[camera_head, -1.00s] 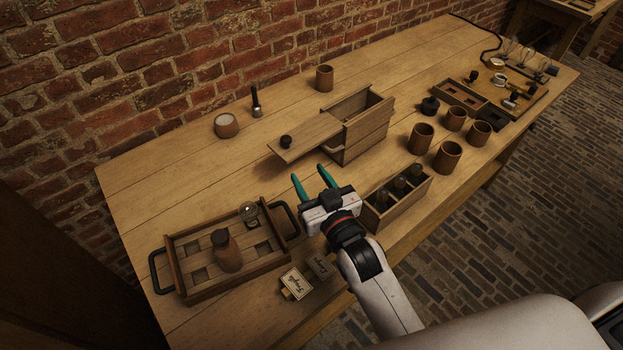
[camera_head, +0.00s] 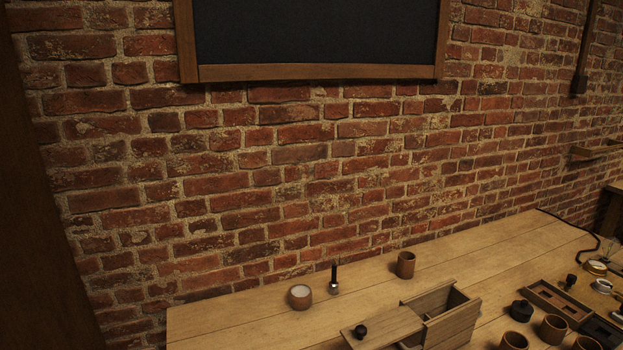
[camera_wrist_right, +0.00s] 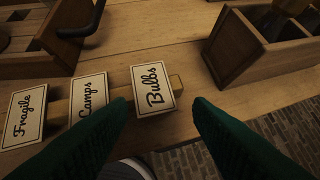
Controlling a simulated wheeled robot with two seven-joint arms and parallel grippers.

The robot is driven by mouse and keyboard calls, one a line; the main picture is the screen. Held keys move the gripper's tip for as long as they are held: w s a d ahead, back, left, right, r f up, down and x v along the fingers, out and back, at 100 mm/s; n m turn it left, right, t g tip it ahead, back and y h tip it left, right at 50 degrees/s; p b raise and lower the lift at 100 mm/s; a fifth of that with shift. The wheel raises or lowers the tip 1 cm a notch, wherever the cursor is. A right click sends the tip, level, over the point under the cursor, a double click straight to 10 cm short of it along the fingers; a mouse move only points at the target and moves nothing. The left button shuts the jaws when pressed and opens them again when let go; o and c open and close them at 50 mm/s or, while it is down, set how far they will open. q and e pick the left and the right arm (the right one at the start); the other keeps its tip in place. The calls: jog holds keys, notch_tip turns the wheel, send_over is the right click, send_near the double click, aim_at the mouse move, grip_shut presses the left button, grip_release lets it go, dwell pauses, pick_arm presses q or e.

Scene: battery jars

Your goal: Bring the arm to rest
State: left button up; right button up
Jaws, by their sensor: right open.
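My right gripper (camera_wrist_right: 160,118) shows in the right wrist view as two green fingers. They are spread apart with nothing between them. Neither arm shows in the head view now. My left gripper is not in view.
The wooden table (camera_head: 230,318) holds a sliding-lid box (camera_head: 452,322), a cup (camera_head: 405,265), a white-topped jar (camera_head: 300,296) and several dark jars. A compartment crate (camera_wrist_right: 262,62) stands upper right in the wrist view. A blackboard (camera_head: 315,32) hangs on the brick wall.

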jog(key=s+d+g, duration=0.2)
jog(key=s+g, duration=0.2)
jog(key=s, duration=0.5)
notch_tip(320, 180, down, 27)
jog(key=s+g, duration=0.1)
jog(key=g, duration=0.1)
jog(key=s+d+f, duration=0.2)
jog(key=s+f, duration=1.4)
jog(key=shift+s+d+f+n+g+h, duration=0.15)
jog(key=shift+s+d+n+g+h, duration=0.15)
jog(key=shift+s+d+n+g, duration=0.1)
